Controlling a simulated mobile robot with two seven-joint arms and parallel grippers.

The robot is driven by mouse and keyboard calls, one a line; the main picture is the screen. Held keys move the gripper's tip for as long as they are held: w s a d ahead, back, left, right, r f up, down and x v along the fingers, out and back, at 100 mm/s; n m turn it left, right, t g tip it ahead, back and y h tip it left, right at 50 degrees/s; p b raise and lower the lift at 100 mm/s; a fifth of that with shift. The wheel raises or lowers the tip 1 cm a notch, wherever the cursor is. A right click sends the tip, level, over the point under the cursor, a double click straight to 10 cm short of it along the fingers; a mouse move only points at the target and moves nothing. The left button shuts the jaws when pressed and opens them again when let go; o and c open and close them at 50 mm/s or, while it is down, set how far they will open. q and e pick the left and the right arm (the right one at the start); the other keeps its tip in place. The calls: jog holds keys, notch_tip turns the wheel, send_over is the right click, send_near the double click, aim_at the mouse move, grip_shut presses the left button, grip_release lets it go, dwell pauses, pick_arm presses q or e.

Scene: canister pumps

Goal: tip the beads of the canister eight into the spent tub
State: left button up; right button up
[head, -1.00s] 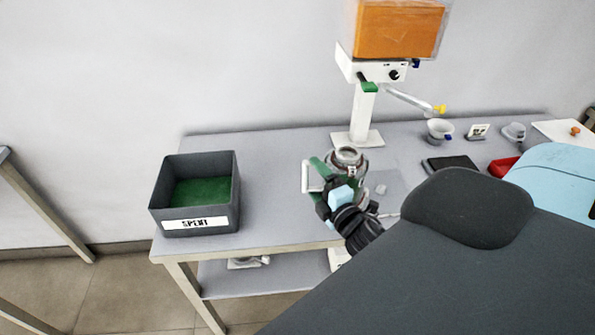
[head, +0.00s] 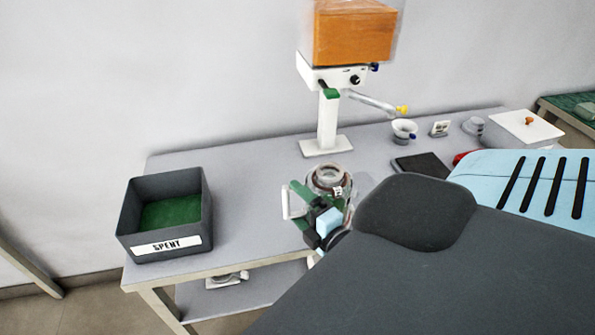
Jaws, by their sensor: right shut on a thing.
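The canister (head: 331,178) is a clear round vessel with a brown inner ring, a small label on its rim and a white handle at its left. My right gripper (head: 307,205), with green fingers, is shut on the canister near the table's front edge. I cannot tell whether the canister touches the table. Its beads are not clear to see. The spent tub (head: 190,245) is a dark grey open box labelled SPENT, with green contents inside, at the table's left end. It stands apart from the canister. My left gripper is not in view.
A white pump stand (head: 327,120) with an orange hopper (head: 352,35) stands behind the canister. A white cup (head: 403,129), a dark pad (head: 422,163) and a white box (head: 520,130) are to the right. The table (head: 240,180) is clear between tub and stand.

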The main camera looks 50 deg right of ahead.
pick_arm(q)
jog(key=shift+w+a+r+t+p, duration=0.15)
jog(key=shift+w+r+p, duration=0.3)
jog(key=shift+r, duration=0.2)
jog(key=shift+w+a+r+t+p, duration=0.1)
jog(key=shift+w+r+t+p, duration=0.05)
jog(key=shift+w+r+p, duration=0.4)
pick_arm(e)
jog(key=s+a+r+y, duration=0.1)
jog(key=a+r, duration=0.2)
jog(key=a, duration=0.4)
jog(key=s+a+r+n+y, duration=0.1)
jog(key=a+r, duration=0.2)
jog(key=a, duration=0.4)
jog(key=shift+r, duration=0.3)
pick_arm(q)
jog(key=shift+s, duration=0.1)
pick_arm(e)
jog(key=shift+s, duration=0.1)
